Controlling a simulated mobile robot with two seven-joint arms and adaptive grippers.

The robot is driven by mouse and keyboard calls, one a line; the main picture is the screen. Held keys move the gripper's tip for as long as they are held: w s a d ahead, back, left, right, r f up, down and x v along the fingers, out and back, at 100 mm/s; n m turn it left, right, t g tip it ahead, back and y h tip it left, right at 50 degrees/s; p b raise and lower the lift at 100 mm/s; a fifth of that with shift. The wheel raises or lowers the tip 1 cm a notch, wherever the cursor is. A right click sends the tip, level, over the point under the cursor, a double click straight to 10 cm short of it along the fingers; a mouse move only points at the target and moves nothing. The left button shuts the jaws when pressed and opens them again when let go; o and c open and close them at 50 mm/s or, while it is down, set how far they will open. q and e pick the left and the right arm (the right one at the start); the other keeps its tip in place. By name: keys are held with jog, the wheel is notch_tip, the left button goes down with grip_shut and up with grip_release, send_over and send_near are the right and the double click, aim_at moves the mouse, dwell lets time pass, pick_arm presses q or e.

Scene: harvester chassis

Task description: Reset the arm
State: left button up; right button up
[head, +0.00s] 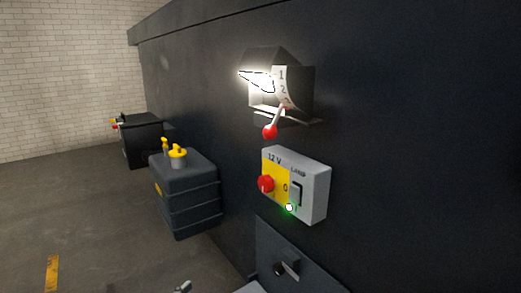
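Neither of my grippers can be made out in the head view. A small grey piece shows at the bottom edge, left of the middle, but too little of it is in the picture to tell what it is. The task names no separate object.
A dark wall carries a lever with a red ball (270,131), pointing down, under a numbered housing (264,92). Below it are a grey 12 V switch box (315,190) with a red knob (266,183) and a green light, and a dark panel (272,240).

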pick_arm(q)
jog(key=s+a+f+n+g+y, duration=0.1)
jog(key=s+a+f+g+y, duration=0.1)
jog(key=s+f, duration=0.75)
jog(key=s+a+f+n+g+y, duration=0.1)
jog(key=s+a+f+g+y, duration=0.15)
jog(key=s+f, duration=0.7)
jog(key=s+f+n+g+y, duration=0.15)
jog(key=s+f, duration=0.25)
jog(key=s, duration=0.7)
jog(key=s+f+g+y, duration=0.15)
jog(key=s+f, duration=0.35)
jog(key=s, duration=0.6)
jog(key=w+r+p, duration=0.3)
jog(key=r+p, duration=0.5)
jog(key=w+r+t+h+p, duration=0.1)
jog(key=w+r+p, duration=0.2)
jog(key=r+p, duration=0.4)
jog(key=shift+d+r+p, duration=0.15)
jog(key=shift+r+p, duration=0.25)
jog(key=shift+r, duration=0.05)
pick_arm(e)
jog(key=w+r+t, duration=0.1)
jog(key=w+r, duration=0.3)
jog(key=r, duration=1.1)
jog(key=shift+a, duration=0.15)
